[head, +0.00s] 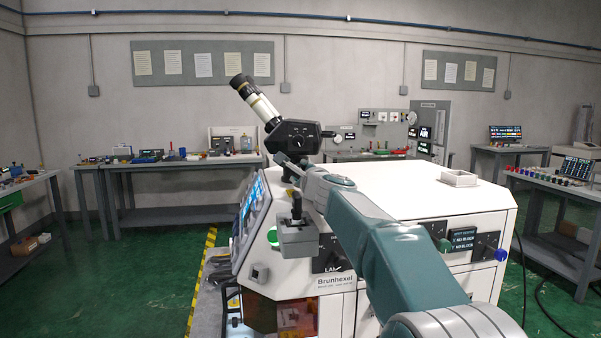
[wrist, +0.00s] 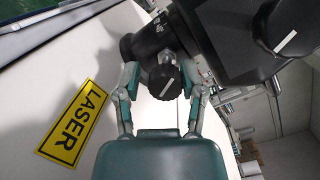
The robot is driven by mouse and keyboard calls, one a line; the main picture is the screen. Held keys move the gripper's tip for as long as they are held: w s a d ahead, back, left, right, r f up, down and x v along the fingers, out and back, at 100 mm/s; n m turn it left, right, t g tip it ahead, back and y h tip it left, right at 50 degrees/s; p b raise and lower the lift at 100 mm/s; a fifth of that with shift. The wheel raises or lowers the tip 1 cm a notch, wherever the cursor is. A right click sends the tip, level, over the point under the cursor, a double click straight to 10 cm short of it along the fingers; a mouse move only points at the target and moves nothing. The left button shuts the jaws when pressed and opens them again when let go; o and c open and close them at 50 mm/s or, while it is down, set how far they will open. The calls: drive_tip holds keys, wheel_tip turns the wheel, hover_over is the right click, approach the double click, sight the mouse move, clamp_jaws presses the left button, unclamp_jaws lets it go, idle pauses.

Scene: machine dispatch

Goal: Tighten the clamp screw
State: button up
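The microscope (head: 298,136) with a pale eyepiece tube stands on the white laser machine (head: 405,195). In the wrist view, its black housing (wrist: 222,38) fills the top right. A ribbed black knob with a white line, likely the clamp screw (wrist: 165,82), projects below the black mount. My gripper (wrist: 160,78) has one finger on each side of this knob. The fingers look spread, with a gap visible on the left; contact on the right is unclear. In the head view, my arm reaches over the machine and my fingers are hard to make out beneath the microscope.
Another black knob with a white line (wrist: 285,40) sits on the housing. A yellow LASER label (wrist: 74,122) is on the white surface at left. A grey joystick box (head: 298,236) juts from the machine's front. A small white tray (head: 459,179) lies on its top right.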

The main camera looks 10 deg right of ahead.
drive_tip(key=shift+s+r, duration=0.1)
drive_tip(key=shift+s, duration=0.3)
drive_tip(key=s, duration=0.3)
drive_tip(key=s+d, duration=0.1)
drive_tip(key=s, duration=0.7)
drive_tip(key=shift+d+f, duration=0.25)
drive_tip(key=shift+d, duration=0.05)
